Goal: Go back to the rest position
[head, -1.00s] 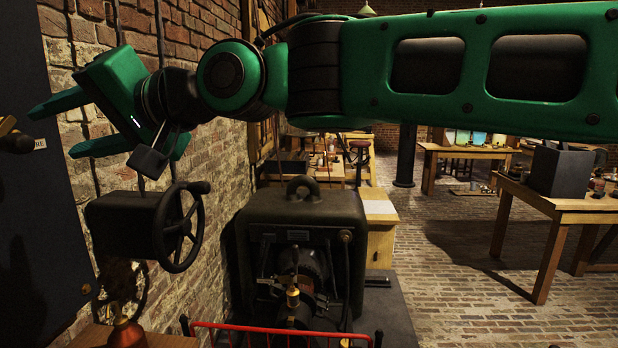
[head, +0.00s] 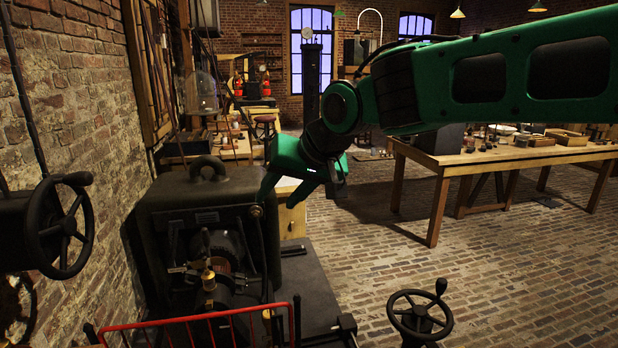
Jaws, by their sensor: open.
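My gripper (head: 298,192) is at the end of my green arm, which reaches in from the upper right of the head view. Its green fingers point down and to the left, apart from each other, with nothing seen between them. In the picture it overlaps the right side of the dark machine with a top handle (head: 208,205). I cannot tell how close it is to that machine.
A black handwheel (head: 60,227) sits by the brick wall at left. Another handwheel (head: 419,316) stands at lower right. A red rail (head: 200,318) crosses the bottom. A wooden table (head: 480,162) stands at right. The brick floor (head: 500,260) is clear.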

